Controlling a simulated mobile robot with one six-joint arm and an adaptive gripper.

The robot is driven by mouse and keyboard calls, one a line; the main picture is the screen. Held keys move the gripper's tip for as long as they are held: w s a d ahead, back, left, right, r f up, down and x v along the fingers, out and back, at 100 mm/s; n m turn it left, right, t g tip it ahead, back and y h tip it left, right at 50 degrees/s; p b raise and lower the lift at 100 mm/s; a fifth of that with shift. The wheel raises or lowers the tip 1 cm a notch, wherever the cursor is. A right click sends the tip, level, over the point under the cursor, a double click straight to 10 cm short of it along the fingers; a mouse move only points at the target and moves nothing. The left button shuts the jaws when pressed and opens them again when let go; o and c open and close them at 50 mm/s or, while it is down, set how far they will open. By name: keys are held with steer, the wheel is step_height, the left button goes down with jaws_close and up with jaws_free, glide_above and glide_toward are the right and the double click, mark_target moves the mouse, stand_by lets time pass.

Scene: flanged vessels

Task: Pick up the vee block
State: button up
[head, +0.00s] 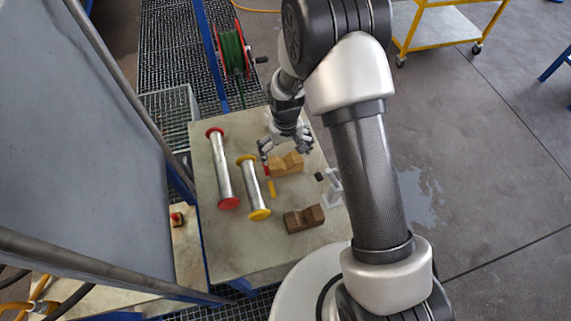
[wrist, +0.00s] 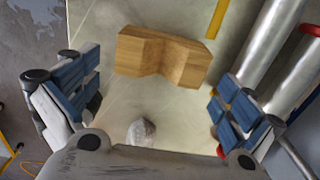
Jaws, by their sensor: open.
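A light-brown wooden vee block (head: 287,165) with a notch in its top lies on the table just below my gripper (head: 285,147) in the head view. In the wrist view the vee block (wrist: 163,56) is in the upper middle, its notch facing the bottom of the picture. My gripper (wrist: 157,98) is open and empty, with blue-padded fingers left and right of the block's near side and apart from it. A second, darker notched wooden block (head: 304,218) lies nearer the table's front. I cannot tell the gripper's exact height above the table.
Two flanged metal pipes, one with red ends (head: 222,170) and one with yellow ends (head: 252,187), lie left of the block on the table (head: 236,258). A red-and-yellow bar (head: 271,188) lies close beside it. A white fixture (head: 332,190) stands right. A grey lump (wrist: 141,131) shows between the fingers.

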mark_target(285, 163)
steer(key=f, duration=0.3)
steer(key=f+b, duration=0.1)
steer(key=shift+s+f, duration=0.2)
steer(key=shift+s, duration=0.05)
steer(key=shift+r, duration=0.1)
steer(key=c, duration=0.9)
steer(key=shift+o, duration=0.2)
steer(key=shift+r, duration=0.1)
